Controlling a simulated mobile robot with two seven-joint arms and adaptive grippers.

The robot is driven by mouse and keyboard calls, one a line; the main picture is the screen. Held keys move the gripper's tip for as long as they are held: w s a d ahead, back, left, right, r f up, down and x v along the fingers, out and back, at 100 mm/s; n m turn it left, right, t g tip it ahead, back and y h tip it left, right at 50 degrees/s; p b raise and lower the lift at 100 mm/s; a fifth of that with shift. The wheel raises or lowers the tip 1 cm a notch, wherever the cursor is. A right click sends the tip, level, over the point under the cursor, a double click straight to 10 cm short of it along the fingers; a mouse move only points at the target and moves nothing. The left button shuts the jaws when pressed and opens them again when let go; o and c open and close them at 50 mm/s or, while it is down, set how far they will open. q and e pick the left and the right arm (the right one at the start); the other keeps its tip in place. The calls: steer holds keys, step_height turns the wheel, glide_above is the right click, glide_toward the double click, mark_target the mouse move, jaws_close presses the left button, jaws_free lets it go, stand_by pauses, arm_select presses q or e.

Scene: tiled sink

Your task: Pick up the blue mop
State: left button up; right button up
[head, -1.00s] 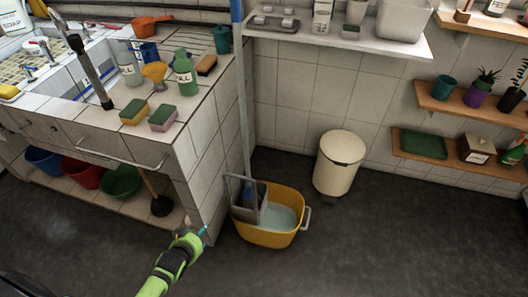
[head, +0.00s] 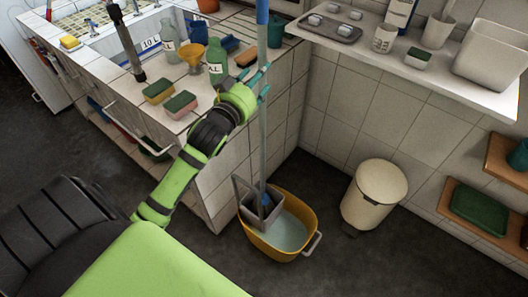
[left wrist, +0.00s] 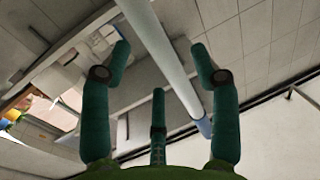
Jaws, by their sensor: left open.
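The mop stands upright in the yellow bucket (head: 280,235), its long pale handle (head: 263,130) ending in a blue top (head: 263,15). Its blue lower end (head: 266,203) is at the grey wringer. My left gripper (head: 264,82) is at the upper part of the handle, beside the counter corner. In the left wrist view the handle (left wrist: 162,48) runs between the spread fingers of my open left gripper (left wrist: 161,50), and clear gaps show on both sides. My right gripper is not in view.
The tiled counter (head: 215,125) with sponges (head: 181,104) and bottles (head: 216,62) lies left of the mop. A white shelf (head: 430,70) hangs at the upper right. A cream bin (head: 374,195) stands right of the bucket. Dark floor is open in front.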

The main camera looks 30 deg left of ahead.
arm_select(q)
steer(key=shift+w+a+f, duration=0.1)
steer(key=shift+w, duration=0.9)
steer(key=shift+w+a+f, duration=0.1)
steer(key=shift+w, duration=0.85)
jaws_close()
steer(key=shift+r, duration=0.15)
